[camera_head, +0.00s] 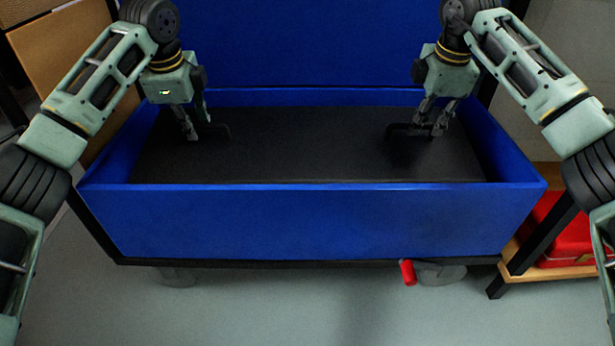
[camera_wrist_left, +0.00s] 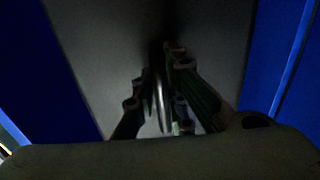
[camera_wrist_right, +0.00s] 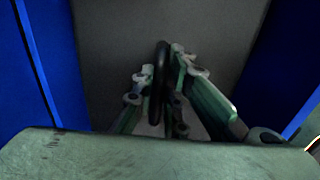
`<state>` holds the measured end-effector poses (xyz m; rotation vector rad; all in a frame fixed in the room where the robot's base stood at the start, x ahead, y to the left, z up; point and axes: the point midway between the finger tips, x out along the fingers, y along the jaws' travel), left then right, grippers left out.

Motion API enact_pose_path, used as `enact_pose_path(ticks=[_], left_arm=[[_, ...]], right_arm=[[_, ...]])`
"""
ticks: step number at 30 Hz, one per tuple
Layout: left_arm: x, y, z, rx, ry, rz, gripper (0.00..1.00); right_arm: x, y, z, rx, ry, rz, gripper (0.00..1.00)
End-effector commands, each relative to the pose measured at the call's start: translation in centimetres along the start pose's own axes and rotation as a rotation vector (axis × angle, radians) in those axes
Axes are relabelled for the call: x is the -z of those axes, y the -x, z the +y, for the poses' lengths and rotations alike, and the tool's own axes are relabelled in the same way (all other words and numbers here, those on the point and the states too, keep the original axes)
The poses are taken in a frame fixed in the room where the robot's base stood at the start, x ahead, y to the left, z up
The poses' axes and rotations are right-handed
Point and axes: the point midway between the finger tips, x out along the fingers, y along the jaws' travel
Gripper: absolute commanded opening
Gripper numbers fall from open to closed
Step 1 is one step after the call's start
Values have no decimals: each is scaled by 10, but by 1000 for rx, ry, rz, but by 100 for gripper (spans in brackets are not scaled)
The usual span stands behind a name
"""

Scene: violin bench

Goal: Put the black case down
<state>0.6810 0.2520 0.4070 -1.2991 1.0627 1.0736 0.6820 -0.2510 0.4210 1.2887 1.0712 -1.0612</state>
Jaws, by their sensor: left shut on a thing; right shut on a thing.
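The black case (camera_head: 300,150) lies flat inside the blue bin (camera_head: 310,222), with its dark top facing up. Its top also shows in the left wrist view (camera_wrist_left: 100,60) and in the right wrist view (camera_wrist_right: 110,50). My left gripper (camera_head: 205,134) is shut on the handle at the left end of the case. My right gripper (camera_head: 428,131) is shut on the handle at the right end, and this handle (camera_wrist_right: 158,85) stands between the fingers in the right wrist view. The underside of the case is hidden, so I cannot tell whether it touches the bin floor.
The bin walls stand close around the case, and a tall blue panel (camera_head: 300,45) rises behind. The bin is on a wheeled cart with a red caster pedal (camera_head: 407,272). A wooden shelf with a red box (camera_head: 565,235) stands at the right. Grey floor is clear in front.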

Motion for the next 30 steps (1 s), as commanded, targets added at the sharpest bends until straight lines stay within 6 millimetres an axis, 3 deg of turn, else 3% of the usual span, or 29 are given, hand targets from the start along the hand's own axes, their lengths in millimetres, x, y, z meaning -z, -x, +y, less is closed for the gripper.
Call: enact_pose_path(ticks=[7,17,22,30], left_arm=[[0,0,0,1,2,0,30],[0,3,0,1,1,0,30],[0,24,-1,4,0,2,30],[0,82,-1,3,1,1,30]], right_arm=[[0,0,0,1,4,0,31],[0,0,0,0,1,0,31],[0,0,0,0,1,0,31],[0,0,0,0,0,0,31]])
